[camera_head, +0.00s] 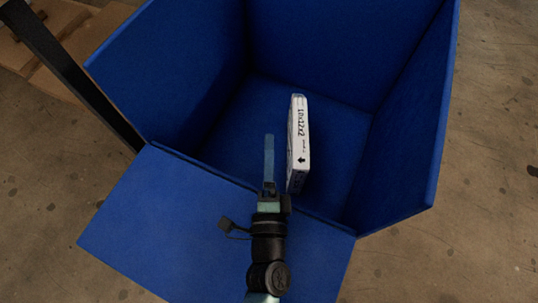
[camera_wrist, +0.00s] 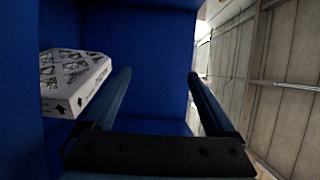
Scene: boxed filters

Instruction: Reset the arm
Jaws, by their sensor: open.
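My gripper (camera_head: 269,152) reaches over the lowered front flap into the blue bin (camera_head: 190,65). In the wrist view my gripper (camera_wrist: 160,75) has its two long fingers spread apart with nothing between them. A white boxed filter (camera_head: 302,135), marked 10x12x2, stands on its edge inside the bin, just right of my gripper in the head view. The wrist view shows the boxed filter (camera_wrist: 72,78) at the left, beside the left finger. I cannot tell whether the finger touches it.
The bin's front flap (camera_head: 150,225) hangs outward below my arm. Tall blue walls stand left, right and behind. A dark post (camera_head: 70,75) and a wooden pallet (camera_head: 30,60) are at the upper left. Bare concrete floor (camera_head: 480,180) lies to the right.

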